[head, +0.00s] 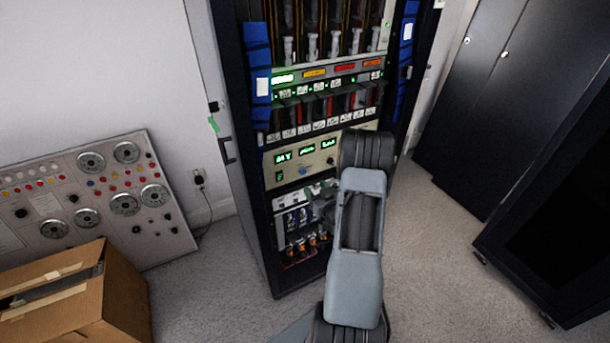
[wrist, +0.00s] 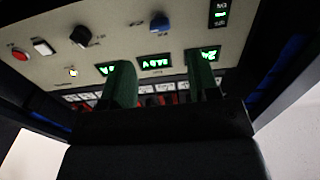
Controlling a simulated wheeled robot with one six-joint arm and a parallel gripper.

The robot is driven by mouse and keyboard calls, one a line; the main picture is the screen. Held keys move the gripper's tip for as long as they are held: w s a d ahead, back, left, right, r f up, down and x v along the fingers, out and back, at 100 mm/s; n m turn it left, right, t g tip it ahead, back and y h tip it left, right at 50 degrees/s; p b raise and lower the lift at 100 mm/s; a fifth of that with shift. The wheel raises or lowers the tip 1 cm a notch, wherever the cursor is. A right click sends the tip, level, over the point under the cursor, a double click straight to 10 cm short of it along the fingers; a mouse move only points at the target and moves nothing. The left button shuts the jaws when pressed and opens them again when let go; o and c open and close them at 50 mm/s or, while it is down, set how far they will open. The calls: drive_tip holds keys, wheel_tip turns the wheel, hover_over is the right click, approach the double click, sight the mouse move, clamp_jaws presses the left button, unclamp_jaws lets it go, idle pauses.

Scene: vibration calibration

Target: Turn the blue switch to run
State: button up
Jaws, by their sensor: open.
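The blue switch (wrist: 160,22) is a small blue knob on a beige panel (wrist: 115,40) with green displays. It shows near the top of the wrist view, where the panel appears upside down. In the head view the blue switch (head: 302,171) is a tiny blue spot below the displays. I cannot read its setting or labels. My gripper (wrist: 158,62) is open, with two green fingers apart and nothing between them. The fingertips overlap the display row in the picture, short of the blue switch. I cannot tell how far off the panel they are.
The wrist view also shows a black knob (wrist: 81,36), a white button (wrist: 42,47) and a red button (wrist: 20,54) beside the blue switch. A cardboard box (head: 75,295) and a gauge panel (head: 95,200) stand left of the rack. Dark cabinets (head: 490,90) stand right.

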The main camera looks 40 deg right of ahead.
sight(304, 174)
drive_tip(key=w, duration=0.5)
drive_tip(key=w+d, duration=0.1)
drive_tip(key=w, duration=0.2)
drive_tip(key=shift+p, duration=0.4)
drive_tip(key=shift+c, duration=0.4)
drive_tip(key=c, duration=0.8)
drive_tip(key=n+b, duration=1.7)
drive_tip(key=b, duration=1.2)
drive_tip(key=shift+f+n, duration=0.1)
drive_tip(key=shift+n, duration=0.3)
drive_tip(key=shift+c, duration=0.2)
drive_tip(key=shift+b, duration=0.45)
